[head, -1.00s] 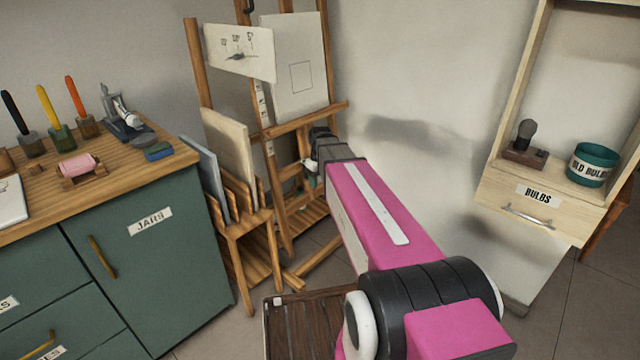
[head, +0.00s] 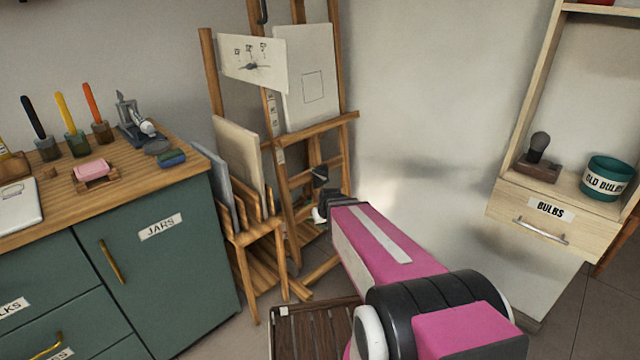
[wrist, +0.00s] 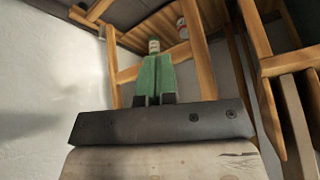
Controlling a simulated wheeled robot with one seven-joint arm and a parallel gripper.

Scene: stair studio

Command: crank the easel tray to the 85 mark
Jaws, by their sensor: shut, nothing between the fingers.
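The wooden easel (head: 348,90) stands in the back corner and carries a pale canvas (head: 312,98) with a square drawn on it. Its tray (head: 325,126) is a wooden ledge under the canvas. A white numbered strip (head: 279,156) runs down the easel by the tray; its marks are too small to read. A dark piece (head: 320,174) below the tray may be the crank; I cannot tell. My gripper (head: 319,216) is low in front of the easel, apart from that dark piece. In the wrist view its green fingers (wrist: 154,60) are together and empty, pointing toward the easel's wooden bars.
A white dial card (head: 252,64) hangs left of the canvas. A wooden rack (head: 262,240) with boards stands left of the easel, beside the green cabinet (head: 150,270). A dark slatted surface (head: 310,330) is low in front. The bulbs shelf (head: 505,190) stands right, past bare wall.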

